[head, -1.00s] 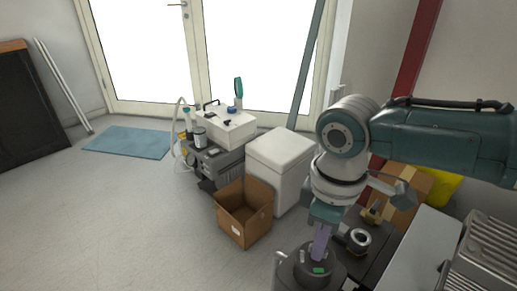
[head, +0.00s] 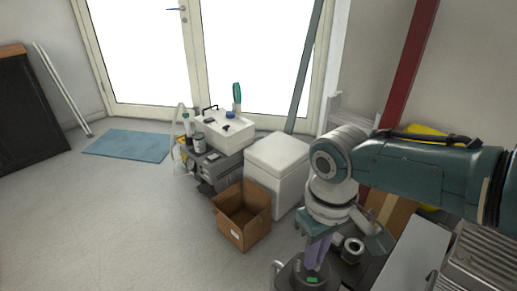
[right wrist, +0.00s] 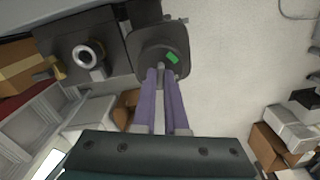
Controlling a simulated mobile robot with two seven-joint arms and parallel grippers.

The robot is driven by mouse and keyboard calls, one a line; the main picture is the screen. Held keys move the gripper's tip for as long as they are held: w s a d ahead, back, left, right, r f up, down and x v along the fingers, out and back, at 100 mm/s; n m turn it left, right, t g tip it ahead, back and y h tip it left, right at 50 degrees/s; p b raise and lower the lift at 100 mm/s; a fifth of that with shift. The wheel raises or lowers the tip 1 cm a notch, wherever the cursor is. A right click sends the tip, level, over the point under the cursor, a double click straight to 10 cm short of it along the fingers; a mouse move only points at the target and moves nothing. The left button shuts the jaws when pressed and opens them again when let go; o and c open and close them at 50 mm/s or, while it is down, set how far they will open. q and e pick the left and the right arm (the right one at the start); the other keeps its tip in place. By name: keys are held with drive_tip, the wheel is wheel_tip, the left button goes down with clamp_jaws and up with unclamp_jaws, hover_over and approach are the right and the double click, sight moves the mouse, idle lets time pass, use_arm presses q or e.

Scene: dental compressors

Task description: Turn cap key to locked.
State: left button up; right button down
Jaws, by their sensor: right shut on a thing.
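The dark round cap (head: 300,280) sits on top of a dark unit at the bottom of the head view, with a bright green mark (head: 312,280) on it. In the right wrist view the cap (right wrist: 150,36) is at upper centre, with its green mark (right wrist: 172,57) just right of the fingertips. A small grey key (right wrist: 161,67) stands on the cap between the fingertips. My right gripper (head: 315,264) points down at the cap, its purple fingers shut on the key; it also shows in the right wrist view (right wrist: 161,73). The fingers partly hide the key. My left gripper is not in view.
A dark block with a round metal ring (head: 352,248) is close beside the cap. An open cardboard box (head: 242,222) and a white box (head: 278,170) stand left of my arm. A grey cabinet (head: 410,255) is at right.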

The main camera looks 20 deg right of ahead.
idle(0.9)
drive_tip(key=c, duration=0.9)
unclamp_jaws()
drive_tip(key=shift+c, duration=0.2)
wheel_tip(320, 180, up, 10)
drive_tip(key=p, duration=0.4)
drive_tip(key=shift+p, duration=0.3)
